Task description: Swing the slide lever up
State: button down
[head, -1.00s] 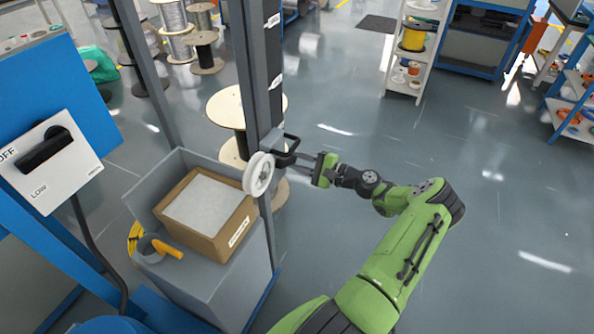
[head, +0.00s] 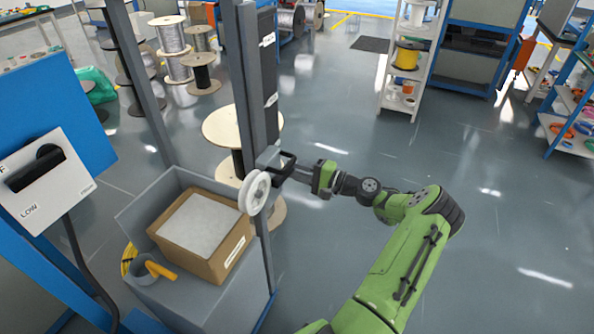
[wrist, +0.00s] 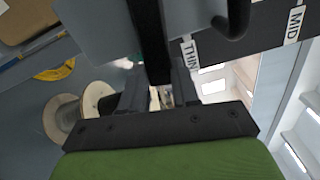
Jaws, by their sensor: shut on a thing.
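The slide lever (head: 283,161) is a black handle on the side of the tall grey post, just above and to the right of a white pulley wheel (head: 255,192). My gripper (head: 297,174) reaches it from the right, with its fingers at the handle. In the wrist view, a thick black bar of the lever (wrist: 149,40) runs down between the fingers of my gripper (wrist: 158,92), which is shut on it. The finger ends are partly hidden behind the bar. A THIN label (wrist: 190,55) is beside the bar, and a MID label (wrist: 294,26) is farther right.
A large wooden spool (head: 227,127) stands behind the post. A white control box with a black switch (head: 42,180) is at the left. Open floor lies right of my arm.

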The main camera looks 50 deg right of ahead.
jog(key=c, duration=0.8)
grip_release()
jog(key=shift+c, duration=0.2)
jog(key=shift+s, duration=0.1)
jog(key=p+v, duration=0.1)
jog(key=v, duration=1.4)
jog(key=shift+s, duration=0.3)
jog(key=shift+d+r, duration=0.1)
